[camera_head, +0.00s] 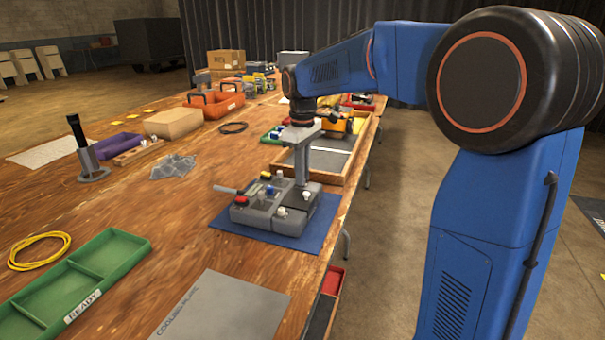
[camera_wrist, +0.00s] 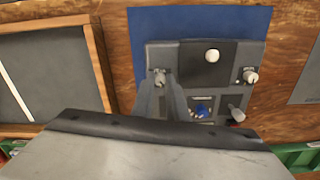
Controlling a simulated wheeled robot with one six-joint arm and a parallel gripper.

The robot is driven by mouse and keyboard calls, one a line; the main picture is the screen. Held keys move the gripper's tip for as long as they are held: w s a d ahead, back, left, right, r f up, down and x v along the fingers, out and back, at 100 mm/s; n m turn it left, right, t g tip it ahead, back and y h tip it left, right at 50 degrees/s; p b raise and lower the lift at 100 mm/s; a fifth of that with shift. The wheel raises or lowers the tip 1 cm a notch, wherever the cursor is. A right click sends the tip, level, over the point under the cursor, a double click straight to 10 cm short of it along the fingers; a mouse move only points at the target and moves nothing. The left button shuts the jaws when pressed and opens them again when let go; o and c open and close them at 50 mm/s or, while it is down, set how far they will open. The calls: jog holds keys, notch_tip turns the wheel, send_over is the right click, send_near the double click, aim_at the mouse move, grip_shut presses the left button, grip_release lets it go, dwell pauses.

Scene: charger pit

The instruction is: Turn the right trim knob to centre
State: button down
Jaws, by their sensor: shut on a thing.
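The grey control box (camera_head: 262,212) lies on a blue mat (camera_head: 233,233) near the right edge of the table. My gripper (camera_head: 302,184) points straight down over the box's far end. In the wrist view its fingers (camera_wrist: 160,82) are shut on the right trim knob (camera_wrist: 159,72), which they partly hide. The knob's pointer direction cannot be read. A similar silver knob (camera_wrist: 250,76) stands at the box's other end. Between them are a white ball-topped control (camera_wrist: 212,56) and a blue knob (camera_wrist: 202,110). A grey lever (camera_wrist: 237,113) stands close to the blue knob.
A wood-framed tray (camera_head: 328,160) is just beyond the box. A grey plate (camera_head: 225,310) and a green tray (camera_head: 85,275) lie nearer. A black upright tool in a stand (camera_head: 90,165) is to the left. The table between it and the box is mostly clear.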

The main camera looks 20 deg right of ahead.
jog(key=m, duration=0.6)
jog(key=shift+m, duration=0.4)
dwell(0.4)
jog(key=c, duration=2)
grip_release()
notch_tip(320, 180, up, 18)
jog(key=shift+f, duration=0.25)
